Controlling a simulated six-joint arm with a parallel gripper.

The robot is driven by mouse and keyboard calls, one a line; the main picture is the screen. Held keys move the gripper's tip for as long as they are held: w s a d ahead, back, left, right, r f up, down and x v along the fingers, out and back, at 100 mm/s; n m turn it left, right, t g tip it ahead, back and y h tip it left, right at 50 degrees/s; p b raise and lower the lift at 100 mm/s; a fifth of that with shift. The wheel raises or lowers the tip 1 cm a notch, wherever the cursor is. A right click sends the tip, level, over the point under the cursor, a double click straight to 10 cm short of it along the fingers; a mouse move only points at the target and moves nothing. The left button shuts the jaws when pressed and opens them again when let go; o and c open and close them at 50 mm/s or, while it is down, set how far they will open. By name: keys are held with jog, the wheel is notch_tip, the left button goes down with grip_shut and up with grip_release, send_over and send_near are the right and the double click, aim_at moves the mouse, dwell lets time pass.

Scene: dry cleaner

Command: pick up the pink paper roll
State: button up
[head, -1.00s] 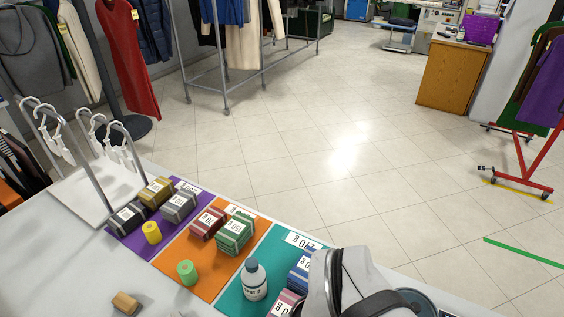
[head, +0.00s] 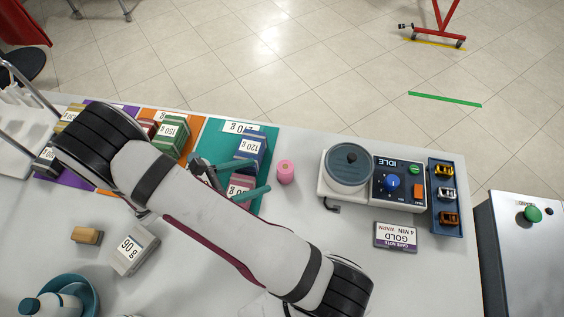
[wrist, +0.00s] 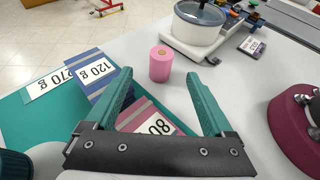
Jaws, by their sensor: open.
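The pink paper roll (head: 286,172) stands upright on the white counter, just right of the teal mat (head: 268,135). In the wrist view the roll (wrist: 160,64) stands ahead of the fingertips, roughly in line with the gap between them. My gripper (head: 254,177) is open with nothing between its green fingers, left of the roll and apart from it. In the wrist view my gripper (wrist: 158,80) is close to a blue block marked 120 g (wrist: 90,76) and a pink block marked 80 (wrist: 150,122), which lies partly behind the left finger.
A scale-like device with a round lidded pot (head: 349,165) stands right of the roll. A GOLD card (head: 396,236) and a blue tray (head: 447,225) with small clips are nearby. A 90 g block (head: 134,250) lies in front. Bare counter surrounds the roll's right side.

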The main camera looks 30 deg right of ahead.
aim_at(279, 170)
jog(key=x, duration=0.9)
jog(key=shift+s+d+f, duration=0.1)
jog(key=shift+s+d, duration=0.05)
jog(key=shift+d, duration=0.2)
grip_shut()
